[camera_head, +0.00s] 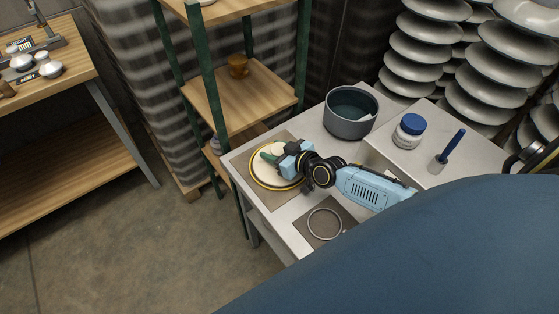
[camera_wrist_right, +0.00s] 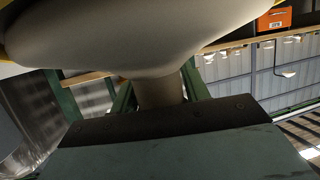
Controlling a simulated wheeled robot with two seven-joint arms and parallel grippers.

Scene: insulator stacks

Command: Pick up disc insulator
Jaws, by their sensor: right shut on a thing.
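A disc insulator (camera_head: 268,178), pale with a yellow rim, is at the left end of the grey table, over a brown mat (camera_head: 288,199). My right gripper (camera_head: 270,158) reaches it from the right and is shut on it; the fingertips are partly hidden. In the right wrist view the disc (camera_wrist_right: 130,38) fills the top, with a narrow neck (camera_wrist_right: 158,90) below it at the gripper. I cannot tell whether the disc touches the mat. My left gripper is not in view.
A dark pot (camera_head: 350,125) stands behind my right arm. A blue-lidded jar (camera_head: 408,136) and a blue-handled brush (camera_head: 447,154) are on a raised surface at right. A metal ring (camera_head: 325,224) lies on another mat. A green-post shelf (camera_head: 240,95) stands close behind the table's left end.

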